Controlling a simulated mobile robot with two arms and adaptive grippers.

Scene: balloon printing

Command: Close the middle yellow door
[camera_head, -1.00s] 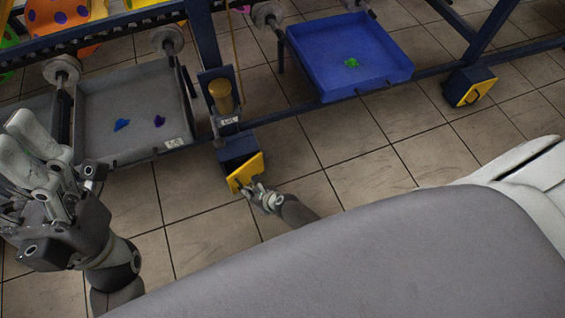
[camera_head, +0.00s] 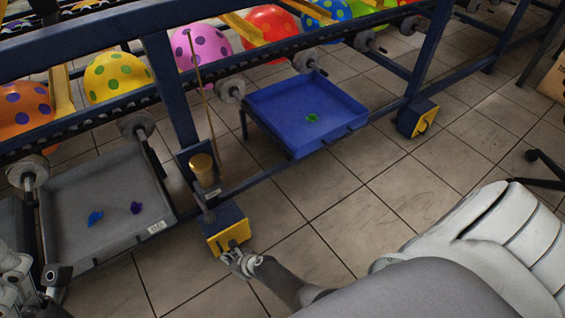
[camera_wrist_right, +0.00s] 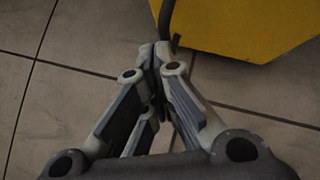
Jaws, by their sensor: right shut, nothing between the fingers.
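The middle yellow door (camera_head: 228,237) is on the front of a dark blue box (camera_head: 229,213) at the foot of the rack, between the grey tray and the blue tray. It looks flush or nearly flush with the box; a small gap cannot be ruled out. In the right wrist view the yellow door (camera_wrist_right: 250,25) fills the top right, with a dark handle (camera_wrist_right: 168,22) at its left part. My right gripper (camera_wrist_right: 157,50) is shut and empty, its fingertips close by the handle; contact is unclear. My left gripper (camera_head: 15,285) is cut off at the left edge.
A grey tray (camera_head: 75,200) with blue and purple pieces is at left. A blue tray (camera_head: 340,130) holds a green piece. Another box with a yellow door (camera_head: 425,122) stands at right. Balloons line the rack above.

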